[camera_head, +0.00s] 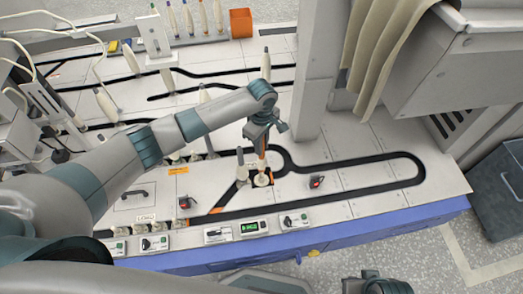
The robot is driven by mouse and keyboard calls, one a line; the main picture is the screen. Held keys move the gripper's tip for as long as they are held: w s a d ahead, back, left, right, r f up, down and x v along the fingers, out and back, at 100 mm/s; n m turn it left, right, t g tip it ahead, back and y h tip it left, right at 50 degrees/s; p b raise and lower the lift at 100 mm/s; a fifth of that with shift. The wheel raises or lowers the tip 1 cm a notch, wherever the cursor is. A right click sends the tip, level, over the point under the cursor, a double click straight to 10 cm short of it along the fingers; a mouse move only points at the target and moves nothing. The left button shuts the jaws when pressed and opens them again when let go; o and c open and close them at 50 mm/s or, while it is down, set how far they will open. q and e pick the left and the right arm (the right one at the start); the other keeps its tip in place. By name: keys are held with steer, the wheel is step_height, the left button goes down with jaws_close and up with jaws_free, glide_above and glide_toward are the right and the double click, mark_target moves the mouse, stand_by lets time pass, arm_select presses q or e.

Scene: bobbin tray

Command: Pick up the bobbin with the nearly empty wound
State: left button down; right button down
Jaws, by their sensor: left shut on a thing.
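My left gripper (264,145) reaches over the middle of the machine deck and points down. The bobbin is upright over a round cream tray (262,181) on the dark track. I cannot tell whether its foot still touches the tray. Other bobbins with pale, fuller windings stand farther back, such as one bobbin (107,104) at the left and another bobbin (265,65) behind my gripper. Part of my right gripper (378,285) shows at the bottom edge; its fingers are unclear.
The dark looped track (400,160) runs right on the pale deck. Two red-topped switches (316,181) (185,203) stand near it. A grey column (318,70) rises behind, beside a hanging tan cloth (385,40). Control panels (250,228) line the front edge.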

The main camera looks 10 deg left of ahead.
arm_select(q)
step_height(320, 180, up, 4)
steer(key=shift+r, duration=0.1)
arm_select(e)
steer(key=shift+x, duration=1)
steer(key=shift+r, duration=0.1)
